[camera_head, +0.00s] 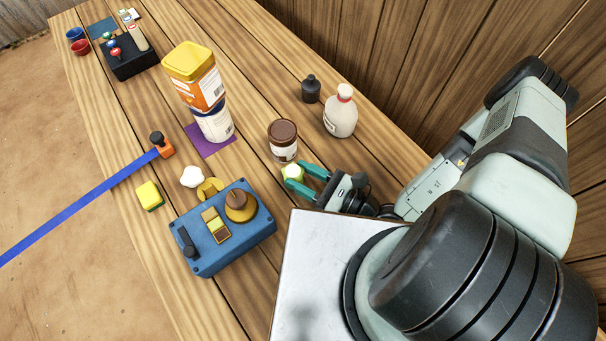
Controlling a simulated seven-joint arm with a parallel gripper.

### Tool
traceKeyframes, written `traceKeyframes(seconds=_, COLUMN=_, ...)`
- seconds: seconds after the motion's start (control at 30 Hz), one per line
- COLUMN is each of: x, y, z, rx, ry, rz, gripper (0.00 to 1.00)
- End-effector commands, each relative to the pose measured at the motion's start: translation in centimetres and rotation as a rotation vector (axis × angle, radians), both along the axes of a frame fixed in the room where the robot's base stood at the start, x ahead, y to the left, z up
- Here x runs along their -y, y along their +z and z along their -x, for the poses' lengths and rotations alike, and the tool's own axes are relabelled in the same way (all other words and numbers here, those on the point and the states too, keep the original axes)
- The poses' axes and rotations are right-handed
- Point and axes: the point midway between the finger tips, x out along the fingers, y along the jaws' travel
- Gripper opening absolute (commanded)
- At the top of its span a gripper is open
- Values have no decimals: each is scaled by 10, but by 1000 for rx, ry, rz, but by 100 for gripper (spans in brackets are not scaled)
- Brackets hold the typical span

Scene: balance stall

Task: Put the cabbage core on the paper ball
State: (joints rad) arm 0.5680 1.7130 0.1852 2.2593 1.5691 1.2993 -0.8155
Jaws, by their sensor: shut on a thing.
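The pale green cabbage core (292,171) is between the teal fingertips of my gripper (298,177). My gripper is shut on it, just in front of the brown-lidded jar. The fingers partly cover the core, and I cannot tell whether it touches the table. The white, crumpled paper ball (191,177) lies on the table to the left of my gripper, just behind the blue box. The core and the paper ball are clearly apart.
The blue box (243,250) with knobs stands below the paper ball. The brown-lidded jar (283,143) stands close behind my gripper. A tall stack of containers (197,80) stands on a purple square (204,146). Bare wood separates core and ball.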

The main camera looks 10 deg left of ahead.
Motion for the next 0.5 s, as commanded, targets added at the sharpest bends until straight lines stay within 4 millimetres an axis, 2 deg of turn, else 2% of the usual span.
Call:
traceKeyframes(seconds=0.33, x=0, y=-3, z=0, rx=-1, ry=0, rz=0, gripper=14)
traceKeyframes(seconds=0.37, x=0, y=-3, z=0, rx=-1, ry=0, rz=0, gripper=47)
traceKeyframes(seconds=0.5, x=0, y=-3, z=0, rx=-1, ry=0, rz=0, gripper=69)
